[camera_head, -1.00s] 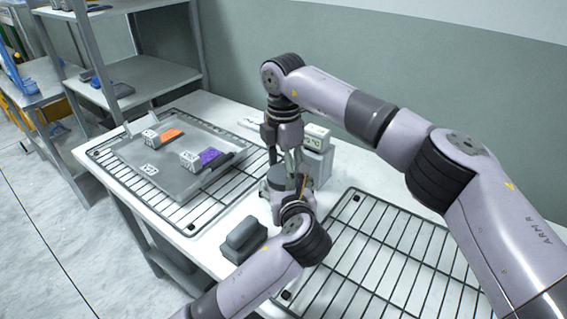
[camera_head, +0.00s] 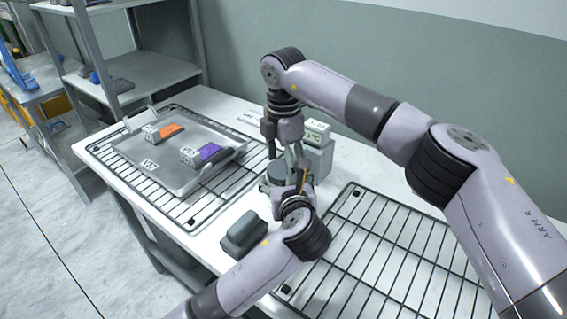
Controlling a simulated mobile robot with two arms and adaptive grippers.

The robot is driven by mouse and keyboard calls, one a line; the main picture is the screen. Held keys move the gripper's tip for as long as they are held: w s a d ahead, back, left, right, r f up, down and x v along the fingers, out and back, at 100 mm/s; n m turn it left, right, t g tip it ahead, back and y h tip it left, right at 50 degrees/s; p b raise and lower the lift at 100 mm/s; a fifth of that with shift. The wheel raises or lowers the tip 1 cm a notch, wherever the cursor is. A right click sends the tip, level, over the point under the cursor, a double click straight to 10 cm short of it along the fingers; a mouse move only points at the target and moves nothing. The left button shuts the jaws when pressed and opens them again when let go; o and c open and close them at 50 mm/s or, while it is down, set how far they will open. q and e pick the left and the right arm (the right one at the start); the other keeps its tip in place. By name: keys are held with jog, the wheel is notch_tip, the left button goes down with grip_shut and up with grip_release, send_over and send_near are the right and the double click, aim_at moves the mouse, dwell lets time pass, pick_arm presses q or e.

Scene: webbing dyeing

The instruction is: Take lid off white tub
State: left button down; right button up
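A small round container with a dark grey round top (camera_head: 281,172) stands near the middle of the table; its side is mostly hidden by my grippers, so I cannot confirm it is the white tub. My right gripper (camera_head: 296,163) points down from above, with its fingers at the right edge of the round top. My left gripper (camera_head: 278,190) reaches in from the front, low at the container's near side. My arm links hide both sets of fingertips, and I cannot see whether either is closed on anything.
A grey tray (camera_head: 170,177) with orange (camera_head: 170,130) and purple (camera_head: 209,152) pieces lies on a wire rack at left. A dark grey block (camera_head: 243,235) sits in front. A display device (camera_head: 317,133) stands behind on a grey box. An empty wire rack (camera_head: 400,245) lies at right.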

jog(key=shift+o, duration=0.4)
notch_tip(320, 180, up, 4)
jog(key=shift+r, duration=0.1)
notch_tip(320, 180, up, 4)
jog(key=shift+f, duration=0.2)
jog(key=shift+c, duration=1.4)
jog(key=shift+f, duration=3.95)
jog(key=shift+c, duration=0.4)
jog(key=c, duration=0.9)
jog(key=o, duration=1.3)
jog(key=shift+c, duration=0.2)
